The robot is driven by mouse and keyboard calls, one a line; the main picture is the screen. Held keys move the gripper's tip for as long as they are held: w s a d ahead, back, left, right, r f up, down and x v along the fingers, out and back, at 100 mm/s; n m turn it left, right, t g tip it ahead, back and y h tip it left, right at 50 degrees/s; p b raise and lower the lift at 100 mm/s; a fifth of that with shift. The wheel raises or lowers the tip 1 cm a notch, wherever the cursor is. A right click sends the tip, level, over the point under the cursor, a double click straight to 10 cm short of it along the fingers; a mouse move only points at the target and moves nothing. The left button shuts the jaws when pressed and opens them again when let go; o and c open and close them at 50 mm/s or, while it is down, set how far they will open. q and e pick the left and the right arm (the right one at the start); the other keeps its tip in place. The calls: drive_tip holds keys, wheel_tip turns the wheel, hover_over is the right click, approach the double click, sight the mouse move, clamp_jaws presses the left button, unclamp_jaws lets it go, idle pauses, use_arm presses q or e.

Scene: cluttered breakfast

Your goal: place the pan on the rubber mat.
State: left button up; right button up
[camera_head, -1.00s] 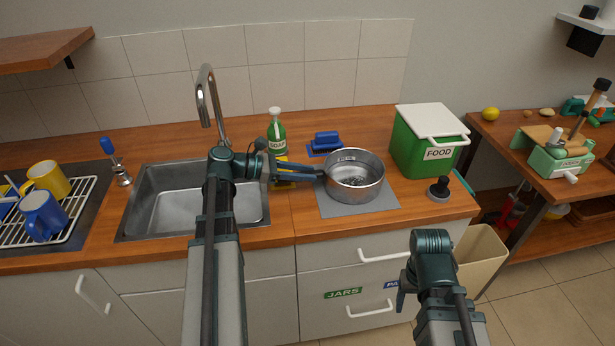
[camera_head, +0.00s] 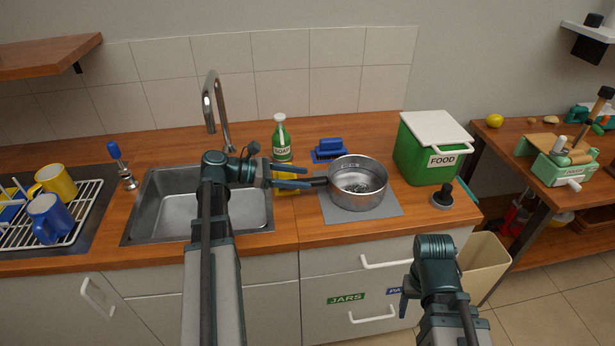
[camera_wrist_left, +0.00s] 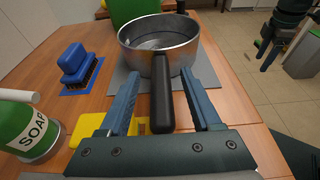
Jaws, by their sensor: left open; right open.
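The metal pan (camera_head: 358,183) sits on the grey rubber mat (camera_head: 388,209) on the counter, its dark handle pointing left toward my left gripper. In the left wrist view the pan (camera_wrist_left: 160,62) stands upright on the mat (camera_wrist_left: 205,84), with its black handle (camera_wrist_left: 162,100) lying between the fingers. My left gripper (camera_head: 308,177) is open, one finger on each side of the handle, with gaps visible beside it. My right gripper (camera_head: 403,303) is in front of the counter, low and away from the pan; its fingers are mostly hidden.
A green soap bottle (camera_head: 281,140), a yellow object (camera_head: 285,185) and a blue brush (camera_head: 329,149) stand close to the left gripper. A green FOOD box (camera_head: 428,150) and a black-handled stopper (camera_head: 442,196) are right of the pan. The sink (camera_head: 180,212) is left.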

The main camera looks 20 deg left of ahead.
use_arm(q)
drive_tip(key=p+v, duration=0.2)
drive_tip(key=v, duration=0.7)
use_arm(e)
wheel_tip(320, 180, up, 3)
drive_tip(key=shift+f, duration=0.2)
use_arm(q)
drive_tip(key=shift+s, duration=0.1)
